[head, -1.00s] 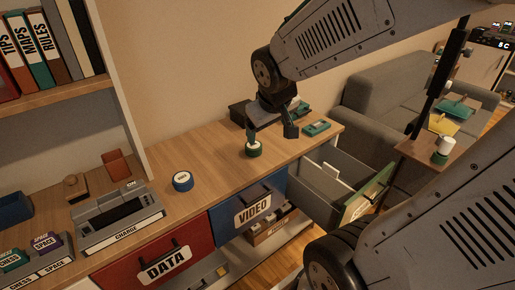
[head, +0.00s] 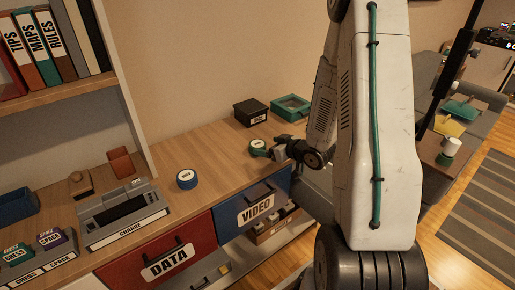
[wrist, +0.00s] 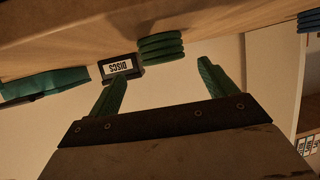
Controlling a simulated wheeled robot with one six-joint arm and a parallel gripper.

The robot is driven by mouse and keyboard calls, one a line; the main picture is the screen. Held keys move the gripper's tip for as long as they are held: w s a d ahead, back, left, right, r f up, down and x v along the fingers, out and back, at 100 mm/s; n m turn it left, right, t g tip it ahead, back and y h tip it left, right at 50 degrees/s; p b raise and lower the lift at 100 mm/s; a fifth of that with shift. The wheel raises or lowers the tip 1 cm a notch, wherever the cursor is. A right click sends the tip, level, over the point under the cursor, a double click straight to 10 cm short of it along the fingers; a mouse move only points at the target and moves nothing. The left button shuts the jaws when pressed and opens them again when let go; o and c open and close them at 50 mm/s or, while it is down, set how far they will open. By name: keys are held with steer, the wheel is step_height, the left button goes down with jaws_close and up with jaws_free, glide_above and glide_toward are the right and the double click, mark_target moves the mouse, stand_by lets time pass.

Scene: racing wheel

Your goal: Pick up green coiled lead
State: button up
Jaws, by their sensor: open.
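The green coiled lead (head: 257,148) lies on the wooden desktop, near its front edge and right of the blue coil. It has a pale label on top. My gripper (head: 281,149) is low at its right side in the head view, open and empty. In the wrist view the coil's stacked green rings (wrist: 161,47) show just beyond the two green-padded fingertips (wrist: 163,74), roughly between them. The coil is not gripped. My arm hides the desk's right end in the head view.
A dark discs box (head: 250,112) and a green case (head: 291,107) stand behind the coil. A blue coil (head: 186,180) lies to the left, near the charge unit (head: 121,207). The video drawer (head: 252,208) is below. Bare desktop lies left of the green coil.

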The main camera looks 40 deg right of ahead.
mark_target(260, 145)
steer(key=x, duration=0.7)
steer(key=shift+s+a+f, duration=0.1)
steer(key=shift+s+a, duration=0.05)
steer(key=shift+a, duration=0.05)
steer(key=c, duration=1.1)
